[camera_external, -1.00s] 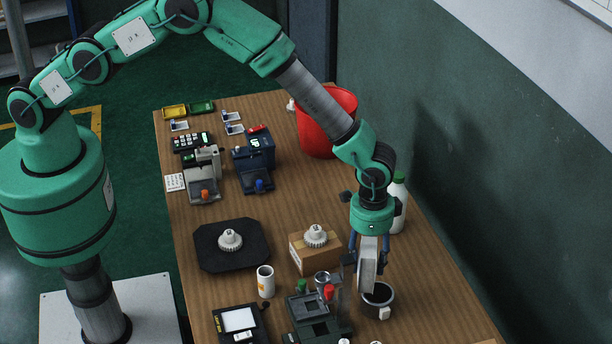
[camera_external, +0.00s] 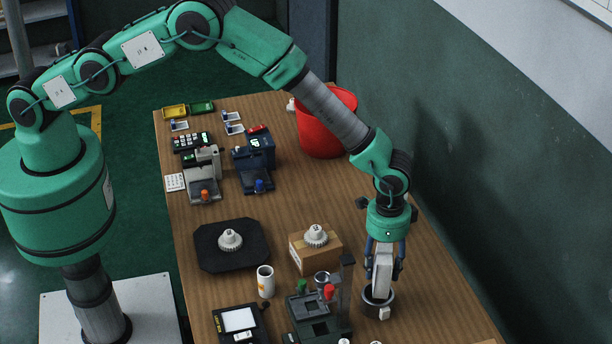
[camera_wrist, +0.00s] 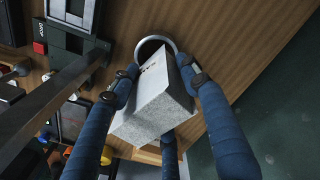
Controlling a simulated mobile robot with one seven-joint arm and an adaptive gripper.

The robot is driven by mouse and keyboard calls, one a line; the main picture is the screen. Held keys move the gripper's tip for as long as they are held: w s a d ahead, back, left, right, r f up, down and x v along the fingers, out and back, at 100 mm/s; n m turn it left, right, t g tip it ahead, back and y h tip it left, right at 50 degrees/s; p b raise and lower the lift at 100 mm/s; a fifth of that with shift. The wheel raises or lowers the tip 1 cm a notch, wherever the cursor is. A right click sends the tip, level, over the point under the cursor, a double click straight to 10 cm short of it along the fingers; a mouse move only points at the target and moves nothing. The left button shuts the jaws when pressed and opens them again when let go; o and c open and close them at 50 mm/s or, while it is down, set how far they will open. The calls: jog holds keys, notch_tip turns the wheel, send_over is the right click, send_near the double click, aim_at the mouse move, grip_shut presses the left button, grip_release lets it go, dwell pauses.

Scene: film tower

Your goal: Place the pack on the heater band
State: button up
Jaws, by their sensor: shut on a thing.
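The pack (camera_external: 382,284) is a pale grey-white box, held upright in the external view. My gripper (camera_external: 384,262) points down and is shut on it; its blue fingers also close around the pack (camera_wrist: 155,100) in the wrist view. What I take for the heater band (camera_external: 378,308) is a dark round ring with a small white block on its front, at the right front of the table. Its metal rim (camera_wrist: 150,42) shows beyond the pack in the wrist view. The pack's lower end overlaps the ring; I cannot tell whether it touches.
A dark green fixture (camera_external: 316,322) with red and green knobs stands just left of the ring, with a dark post beside it. A cardboard box (camera_external: 313,252) with a white gear and a white cup (camera_external: 265,282) lie further left. The table's right edge is close.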

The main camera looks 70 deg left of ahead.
aim_at(385, 249)
jog(key=shift+f, duration=1.25)
jog(key=shift+f, duration=0.1)
jog(key=o, duration=1.4)
jog(key=shift+f, duration=0.1)
jog(key=shift+a+r, duration=0.1)
jog(key=shift+r, duration=6.05)
